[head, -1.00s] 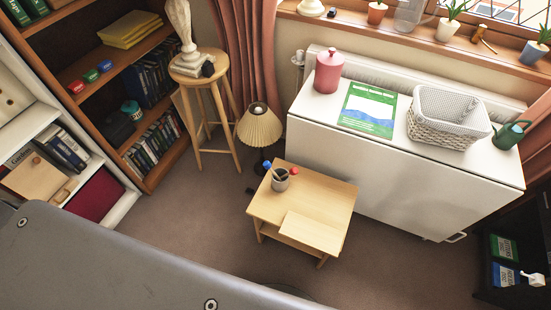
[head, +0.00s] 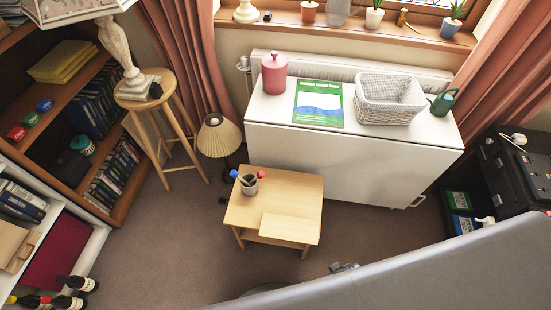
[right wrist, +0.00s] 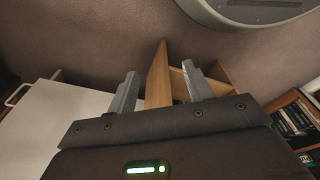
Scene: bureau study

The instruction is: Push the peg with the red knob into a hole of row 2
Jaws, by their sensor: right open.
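A red knob (head: 262,174) shows at the right edge of a grey cup (head: 250,188) on the small wooden table (head: 296,187). I cannot tell whether its peg stands in the cup or behind it. A blue-topped item (head: 234,174) leans out of the cup to the left. A flat pale wooden block (head: 284,228) lies at the table's front; no holes or rows can be made out on it. In the right wrist view my right gripper (right wrist: 160,88) is open and empty, with wooden furniture beyond its fingers. My left gripper is not in view.
A white cabinet (head: 340,165) with a red jar, a green book and a woven basket (head: 385,112) stands behind the table. A lamp (head: 218,136) and a stool (head: 150,92) are at the left. Carpet (head: 175,235) is clear left of the table.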

